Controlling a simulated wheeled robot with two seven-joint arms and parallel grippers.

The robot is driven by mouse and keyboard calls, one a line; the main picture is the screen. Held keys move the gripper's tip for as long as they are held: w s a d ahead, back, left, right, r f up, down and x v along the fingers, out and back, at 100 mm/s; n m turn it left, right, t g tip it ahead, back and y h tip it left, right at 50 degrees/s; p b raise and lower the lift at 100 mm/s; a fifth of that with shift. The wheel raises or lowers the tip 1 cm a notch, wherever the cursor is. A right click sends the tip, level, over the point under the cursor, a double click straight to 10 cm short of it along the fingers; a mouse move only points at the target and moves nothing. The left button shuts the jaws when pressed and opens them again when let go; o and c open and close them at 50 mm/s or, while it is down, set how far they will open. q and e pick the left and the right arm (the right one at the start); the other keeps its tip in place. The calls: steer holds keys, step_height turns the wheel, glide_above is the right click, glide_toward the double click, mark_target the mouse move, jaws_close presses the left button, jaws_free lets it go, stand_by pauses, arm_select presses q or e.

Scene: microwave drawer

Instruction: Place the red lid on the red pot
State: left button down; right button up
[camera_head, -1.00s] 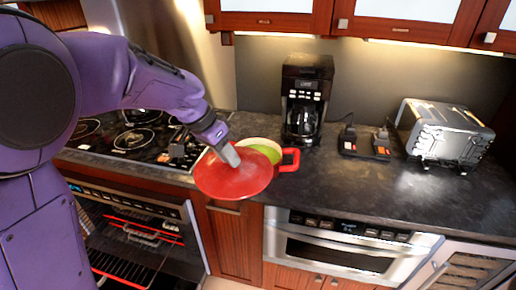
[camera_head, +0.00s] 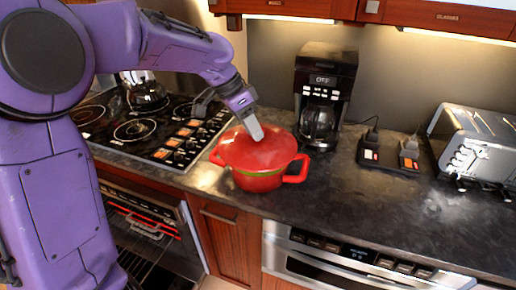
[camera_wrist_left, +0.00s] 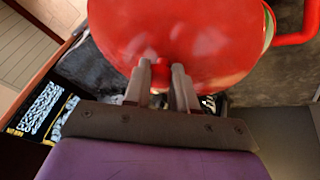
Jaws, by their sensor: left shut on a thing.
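The red pot (camera_head: 258,182) stands on the dark counter between the stovetop and the coffee maker, with a red handle at each side. The red lid (camera_head: 275,152) lies over the pot's mouth, with a thin green strip showing below its front edge. My left gripper (camera_head: 256,136) comes down from above and is shut on the lid's knob. In the left wrist view, the gripper's two fingers (camera_wrist_left: 162,90) pinch the small red knob, and the lid (camera_wrist_left: 185,40) fills the top of the picture. Whether the lid is fully seated cannot be told. My right gripper is not in view.
A black stovetop (camera_head: 150,130) with a kettle (camera_head: 143,90) is at the left. A black coffee maker (camera_head: 322,95) stands close behind the pot's right. Two small dark devices (camera_head: 388,153) and a silver toaster (camera_head: 475,145) are further right. The counter's right front (camera_head: 370,205) is clear.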

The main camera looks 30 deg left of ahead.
arm_select(q)
steer(key=w+a+f+b, duration=0.1)
steer(key=w+f+b, duration=0.1)
steer(key=b, duration=0.1)
steer(key=shift+w+a+f, duration=0.2)
steer(key=shift+w+a, duration=0.15)
steer(key=shift+a, duration=0.05)
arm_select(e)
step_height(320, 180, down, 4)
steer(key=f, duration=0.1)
arm_select(q)
steer(key=shift+w+a+r+p, duration=0.1)
steer(key=shift+w+a+p, duration=0.2)
steer(key=shift+w+p, duration=0.15)
steer(key=shift+w+a+r+p, duration=0.1)
steer(key=shift+w+a+p, duration=0.2)
steer(key=shift+w, duration=0.25)
steer(key=w+a+f+p, duration=0.2)
steer(key=w+f, duration=0.3)
steer(key=f, duration=0.4)
steer(key=shift+a+f+p, duration=0.3)
steer(key=shift+a+f, duration=0.05)
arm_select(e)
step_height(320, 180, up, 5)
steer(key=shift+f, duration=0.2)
arm_select(q)
steer(key=shift+s+f, duration=0.1)
steer(key=shift+f, duration=0.15)
